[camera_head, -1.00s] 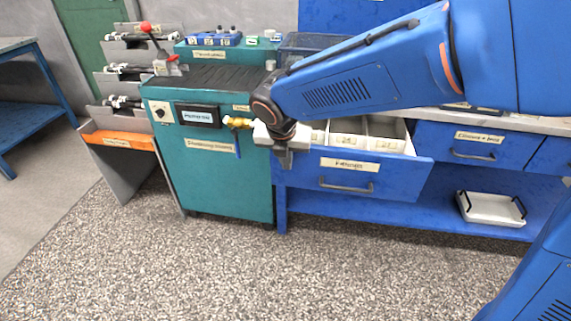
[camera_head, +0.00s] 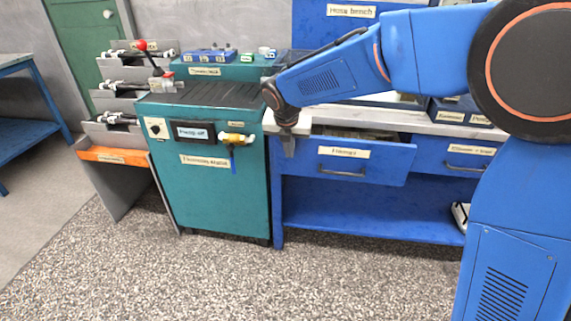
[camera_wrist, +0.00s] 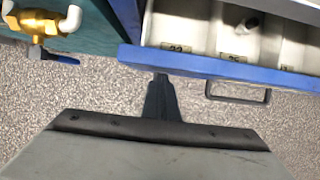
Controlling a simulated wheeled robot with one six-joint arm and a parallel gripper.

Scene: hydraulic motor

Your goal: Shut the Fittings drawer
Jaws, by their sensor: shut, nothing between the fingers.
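The blue Fittings drawer (camera_head: 346,160) sits in the hose bench and stands part way out, with its front a little ahead of the bench face. It has a pale label and a dark bar handle (camera_head: 343,172). In the wrist view its blue front edge (camera_wrist: 215,66) runs across the top, with numbered white compartments behind it and the handle (camera_wrist: 238,93) below. My gripper (camera_head: 288,148) is shut and empty at the left end of the drawer front, left of the handle. In the wrist view its fingertips (camera_wrist: 161,80) are at the drawer's edge; whether they touch it I cannot tell.
The teal machine (camera_head: 215,175) with a brass fitting (camera_head: 237,139) stands just left of the drawer. A second blue drawer (camera_head: 462,155) is to the right and looks shut. A white tray (camera_head: 459,215) is on the lower shelf. The speckled floor in front is clear.

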